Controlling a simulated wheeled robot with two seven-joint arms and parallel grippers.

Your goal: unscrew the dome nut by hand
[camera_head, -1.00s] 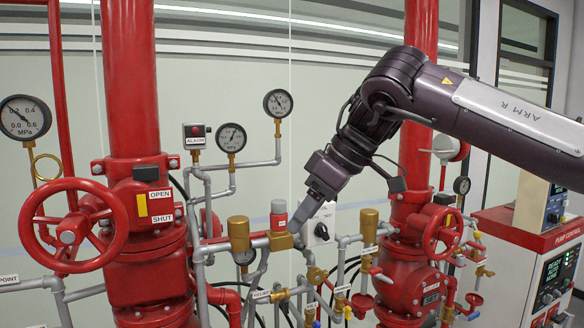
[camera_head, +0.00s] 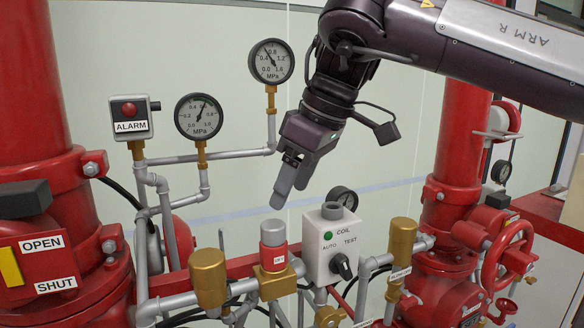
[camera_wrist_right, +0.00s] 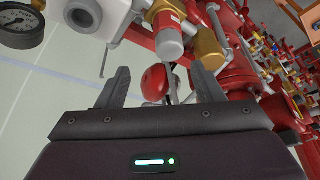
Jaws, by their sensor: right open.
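A short grey cylindrical cap (camera_head: 273,233) stands upright on a red-banded fitting over a brass valve body. It also shows in the right wrist view as a grey rounded end (camera_wrist_right: 169,48). A grey ring-shaped piece (camera_head: 333,211) sits on top of the white COIL box (camera_head: 330,250). I cannot tell for certain which piece is the dome nut. My right gripper (camera_head: 290,193) points down, open and empty, above the capped fitting and slightly to its right. In the right wrist view its two fingers (camera_wrist_right: 161,86) are spread apart. My left gripper is not in view.
Brass cylinders (camera_head: 208,278) and (camera_head: 402,250) stand on either side of the fitting and box. Gauges (camera_head: 199,116) and an ALARM box (camera_head: 130,118) rise behind left. Large red pipes and a red handwheel (camera_head: 507,255) flank the area. Clear space lies around my gripper.

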